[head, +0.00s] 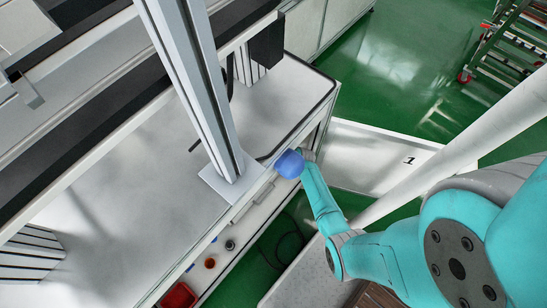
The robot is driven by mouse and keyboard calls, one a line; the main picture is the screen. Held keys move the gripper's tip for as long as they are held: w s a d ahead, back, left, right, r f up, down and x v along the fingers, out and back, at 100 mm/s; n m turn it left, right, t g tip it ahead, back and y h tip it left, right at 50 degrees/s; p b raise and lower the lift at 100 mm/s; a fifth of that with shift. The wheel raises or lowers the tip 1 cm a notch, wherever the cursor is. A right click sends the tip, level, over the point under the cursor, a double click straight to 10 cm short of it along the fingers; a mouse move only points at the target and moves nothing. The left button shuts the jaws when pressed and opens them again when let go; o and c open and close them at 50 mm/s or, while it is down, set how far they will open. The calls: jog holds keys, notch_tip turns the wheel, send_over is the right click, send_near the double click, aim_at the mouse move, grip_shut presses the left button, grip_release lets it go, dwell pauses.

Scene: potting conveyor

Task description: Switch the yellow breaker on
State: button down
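No yellow breaker can be made out in the head view. Along the front side of the conveyor frame (248,210) runs a pale strip with small controls: an orange-red round button (210,263), a dark round knob (229,245) and a red box-like part (180,296) near the bottom edge. My teal arm reaches from the lower right to the right part of this strip. A rounded blue part (289,164) shows at its far end; I cannot tell what it belongs to. The fingers of my gripper do not show.
A grey upright post (205,95) stands on the white table top (105,180). A white panel marked 1 (375,155) lies beyond my arm. A dark cable (290,240) hangs below the strip. Green floor (400,60) is open at upper right, with a rack (510,50) at the corner.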

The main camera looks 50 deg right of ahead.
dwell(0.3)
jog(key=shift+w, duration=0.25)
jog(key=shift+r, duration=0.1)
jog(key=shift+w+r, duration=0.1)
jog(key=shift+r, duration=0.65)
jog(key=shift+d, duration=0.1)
